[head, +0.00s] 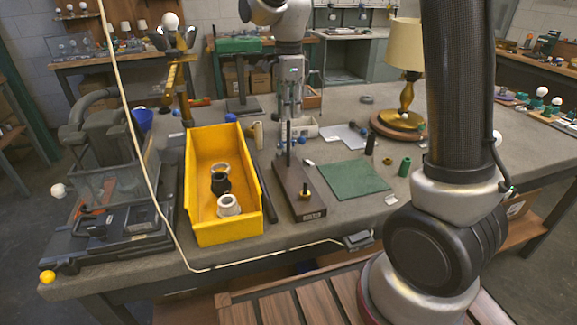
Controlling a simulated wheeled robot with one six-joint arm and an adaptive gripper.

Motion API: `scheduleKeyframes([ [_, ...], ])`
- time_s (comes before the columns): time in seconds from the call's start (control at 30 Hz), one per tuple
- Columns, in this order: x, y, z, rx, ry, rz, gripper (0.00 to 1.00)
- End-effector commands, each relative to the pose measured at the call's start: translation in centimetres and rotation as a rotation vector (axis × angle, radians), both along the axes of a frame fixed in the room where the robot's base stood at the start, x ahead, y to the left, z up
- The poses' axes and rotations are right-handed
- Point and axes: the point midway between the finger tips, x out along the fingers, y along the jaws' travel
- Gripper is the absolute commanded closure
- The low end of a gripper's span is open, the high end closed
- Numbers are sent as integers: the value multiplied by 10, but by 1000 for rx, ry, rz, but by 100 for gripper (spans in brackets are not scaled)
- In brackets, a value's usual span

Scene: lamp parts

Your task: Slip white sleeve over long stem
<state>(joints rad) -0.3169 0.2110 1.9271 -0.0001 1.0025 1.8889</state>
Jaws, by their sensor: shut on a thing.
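My gripper (290,108) points down over the far end of a dark wooden base (297,200) on the bench. It is shut on a small pale piece, apparently a white sleeve, mostly hidden by the fingers. The long stem (289,140) is a thin dark rod standing upright at that end of the base. Its top overlaps the fingertips in the picture; whether the sleeve is around it cannot be told. A short brass-collared stem (305,190) stands nearer on the base.
A black sleeve (220,184) lies between the white ones. A green mat (353,180), a dark cylinder (370,145) and a green cylinder (404,167) are to the right. A brass lamp (405,95) stands behind. A pale block (305,127) sits beside the gripper.

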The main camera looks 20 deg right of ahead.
Motion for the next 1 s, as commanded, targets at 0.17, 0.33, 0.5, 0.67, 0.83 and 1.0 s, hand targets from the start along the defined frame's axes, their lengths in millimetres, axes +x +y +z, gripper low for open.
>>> scheduleKeyframes([
  [0.17, -1, 0, -9, -1, 3, 0, 93],
  [0.33, 0, 0, -18, -1, 1, 0, 93],
  [0.5, 0, 0, -29, -1, 2, 0, 93],
  [0.67, 0, 0, -37, 0, 1, 0, 93],
  [0.83, 0, 0, -40, 0, 0, 0, 93],
  [1.0, 0, 0, -40, 0, 0, 0, 93],
])
